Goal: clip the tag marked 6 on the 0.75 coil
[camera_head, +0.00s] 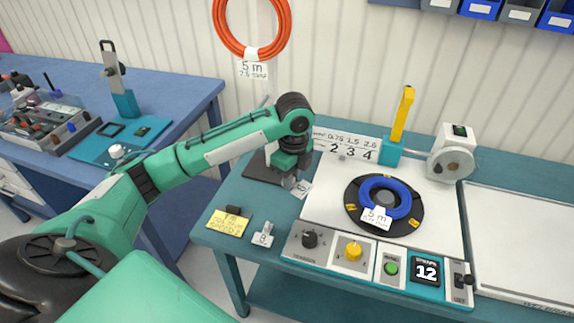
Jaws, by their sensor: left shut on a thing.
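My left gripper (290,181) is shut on a white tag (303,189) at the left edge of the white work panel; the tag's mark is too small to read. Another white tag (263,234), which seems to read 8, stands near the table's front left. A blue coil (399,202) lies on the black turntable (358,211), right of the gripper and apart from it. Its white label (376,217) reads 5 m; the smaller line is unclear. An orange coil (222,34) hangs on the wall with a 5 m label (252,69). My right gripper is out of view.
A chart (348,148) with 0.75, 1.5, 2.5 above 2, 3, 4 stands behind the panel. A yellow lever (403,112) and white dispenser (453,155) stand behind the turntable. Front controls include a display (426,271) reading 12. A yellow note (229,222) lies at left.

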